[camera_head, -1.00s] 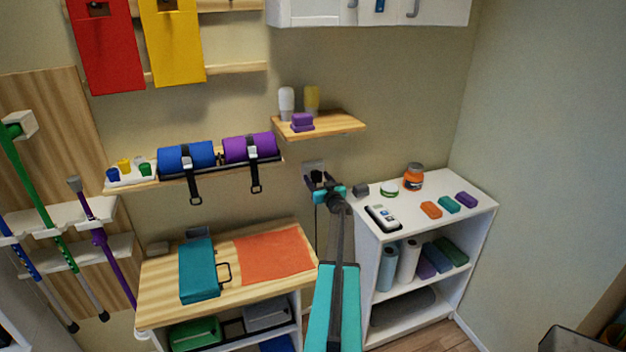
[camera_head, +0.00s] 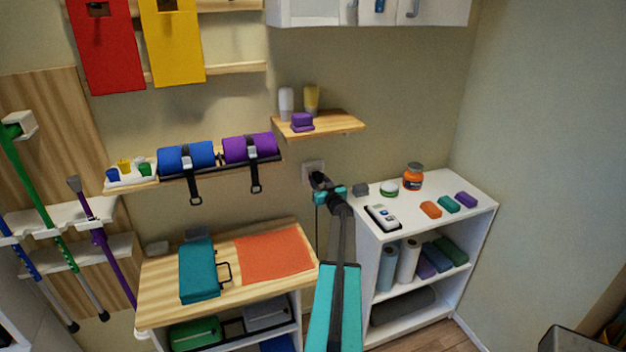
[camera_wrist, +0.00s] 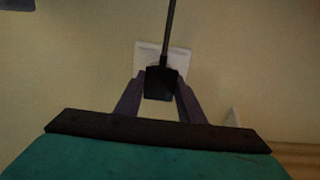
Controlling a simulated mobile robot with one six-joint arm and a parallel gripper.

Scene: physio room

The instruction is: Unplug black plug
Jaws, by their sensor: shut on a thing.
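A black plug (camera_wrist: 160,83) sits between the two fingers of my gripper (camera_wrist: 159,78) in the wrist view. A dark cable (camera_wrist: 169,28) runs from it to the top of that view. The pale wall socket plate (camera_wrist: 179,57) is right behind the plug. I cannot tell whether the plug's pins are in the socket. In the head view my gripper (camera_head: 319,181) is shut at the socket plate (camera_head: 308,167), and hides most of the plug. The cable (camera_head: 316,217) hangs down the wall there.
A wooden shelf (camera_head: 345,127) with bottles and purple blocks is above the socket. A white shelf unit (camera_head: 468,201) with jars and small coloured blocks stands to the right. A wooden-topped cabinet (camera_head: 160,300) stands lower left, and a rail with rolled mats (camera_head: 186,157) is to the left.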

